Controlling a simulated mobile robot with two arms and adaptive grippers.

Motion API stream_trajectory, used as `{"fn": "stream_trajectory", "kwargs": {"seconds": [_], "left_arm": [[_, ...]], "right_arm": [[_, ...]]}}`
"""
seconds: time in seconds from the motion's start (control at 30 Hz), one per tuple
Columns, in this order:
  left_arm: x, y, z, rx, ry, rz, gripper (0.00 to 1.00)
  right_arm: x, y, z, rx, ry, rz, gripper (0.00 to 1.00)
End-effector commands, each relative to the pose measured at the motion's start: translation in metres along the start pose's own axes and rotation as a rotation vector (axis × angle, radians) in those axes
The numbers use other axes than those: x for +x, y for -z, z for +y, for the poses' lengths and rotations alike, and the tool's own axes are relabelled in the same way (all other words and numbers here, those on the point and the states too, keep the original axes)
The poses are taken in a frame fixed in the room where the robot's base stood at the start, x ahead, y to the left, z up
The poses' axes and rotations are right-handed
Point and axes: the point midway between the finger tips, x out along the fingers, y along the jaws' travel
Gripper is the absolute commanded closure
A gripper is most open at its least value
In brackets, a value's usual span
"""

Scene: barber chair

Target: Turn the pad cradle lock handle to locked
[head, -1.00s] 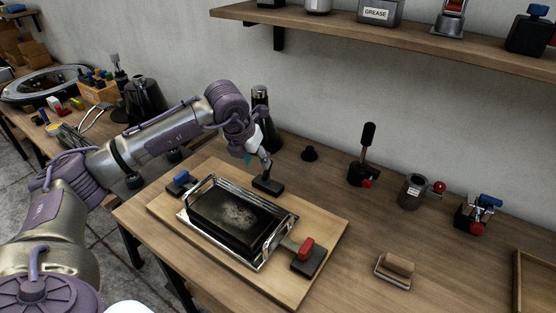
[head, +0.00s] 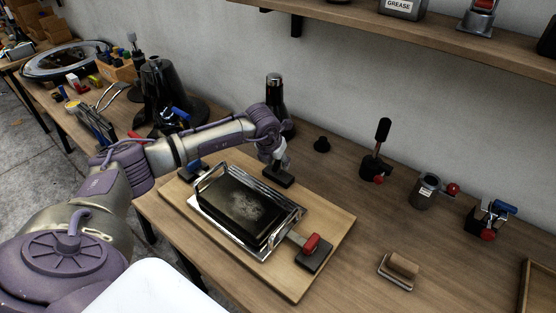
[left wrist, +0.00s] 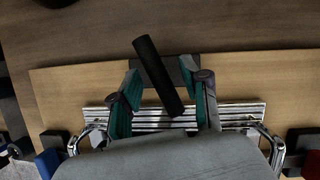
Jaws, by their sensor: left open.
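The pad cradle (head: 203,211) is a shiny metal frame around a black pad (head: 245,205), on a light wooden board (head: 298,284). A dark block (head: 280,177) sits at its back edge, with a black bar-like handle (left wrist: 156,72) over it in the left wrist view. My left gripper (head: 280,157) is above this block. In the left wrist view its teal fingers (left wrist: 163,88) are open, one on each side of the black handle, with gaps visible. The handle is tilted and mostly hidden in the head view. My right gripper is out of view.
A red-handled block (head: 312,247) is at the cradle's right end, a blue one (head: 190,171) at its left. A dark bottle (head: 276,98) stands close behind my left gripper. A wood-handled tool (head: 402,267) lies on the right. The table between is clear.

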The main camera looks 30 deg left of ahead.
Motion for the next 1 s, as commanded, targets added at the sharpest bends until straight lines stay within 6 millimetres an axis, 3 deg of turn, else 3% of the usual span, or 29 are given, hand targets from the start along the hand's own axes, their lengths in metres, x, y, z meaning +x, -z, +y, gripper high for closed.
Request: {"fn": "stream_trajectory", "kwargs": {"seconds": [0.17,0.43,0.73,1.0], "left_arm": [[0.012,0.000,0.000,0.002,-0.001,0.000,0.54],[0.013,0.001,0.000,0.002,-0.001,0.000,0.54],[0.013,0.000,0.000,0.001,-0.001,0.000,1.00],[0.016,0.001,0.001,0.043,0.016,0.000,1.00]], "right_arm": [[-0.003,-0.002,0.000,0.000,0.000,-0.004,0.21],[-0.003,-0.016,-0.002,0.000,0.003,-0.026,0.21],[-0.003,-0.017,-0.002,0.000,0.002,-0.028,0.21],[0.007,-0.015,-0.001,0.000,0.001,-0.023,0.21]]}}
